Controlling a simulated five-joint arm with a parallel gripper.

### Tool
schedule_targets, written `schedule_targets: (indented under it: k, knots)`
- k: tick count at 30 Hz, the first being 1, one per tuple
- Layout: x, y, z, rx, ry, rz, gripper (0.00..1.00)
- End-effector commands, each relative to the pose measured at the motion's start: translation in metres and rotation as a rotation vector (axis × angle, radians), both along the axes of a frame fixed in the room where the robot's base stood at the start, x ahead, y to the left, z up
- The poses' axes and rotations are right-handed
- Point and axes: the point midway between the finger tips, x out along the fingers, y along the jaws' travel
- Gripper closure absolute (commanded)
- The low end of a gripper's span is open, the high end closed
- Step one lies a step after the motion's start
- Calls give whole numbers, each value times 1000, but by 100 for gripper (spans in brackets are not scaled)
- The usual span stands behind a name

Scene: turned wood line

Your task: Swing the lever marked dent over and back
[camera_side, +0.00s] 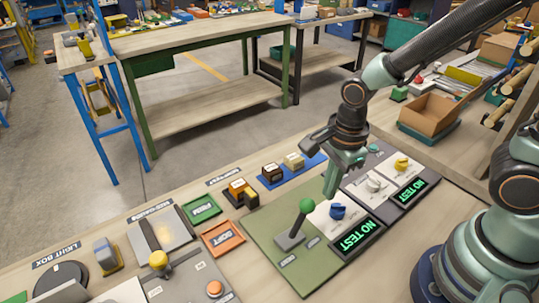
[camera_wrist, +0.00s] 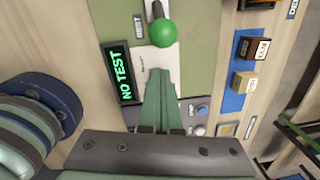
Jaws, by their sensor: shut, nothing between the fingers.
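The lever has a green ball knob (camera_side: 306,205) on a short stem. It rises from a grey slotted base on a green panel (camera_side: 270,232) and leans a little right in the side view. Two small tags lie on the panel; I cannot read them surely. The green ball (camera_wrist: 163,33) also shows at the top of the wrist view, with most of the base out of frame. My gripper (camera_side: 329,192) is shut and empty, pointing down just right of the ball, apart from it. In the wrist view my gripper (camera_wrist: 161,74) is below the ball.
A white plate with a blue knob (camera_side: 338,211) and a NO TEST display (camera_side: 360,236) are close right of the lever. A grey knob and yellow knob (camera_side: 402,164) stand further right. An orange SOFT tray (camera_side: 222,238) is left.

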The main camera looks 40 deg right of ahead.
Motion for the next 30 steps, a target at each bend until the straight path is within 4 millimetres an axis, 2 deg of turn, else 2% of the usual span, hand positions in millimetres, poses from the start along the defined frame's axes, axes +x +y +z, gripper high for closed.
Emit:
schedule_targets:
  k: [6, 30]
  knots:
    - [3, 15, -2, 3, 0, 0, 100]
    - [4, 24, 2, -3, 22, 3, 100]
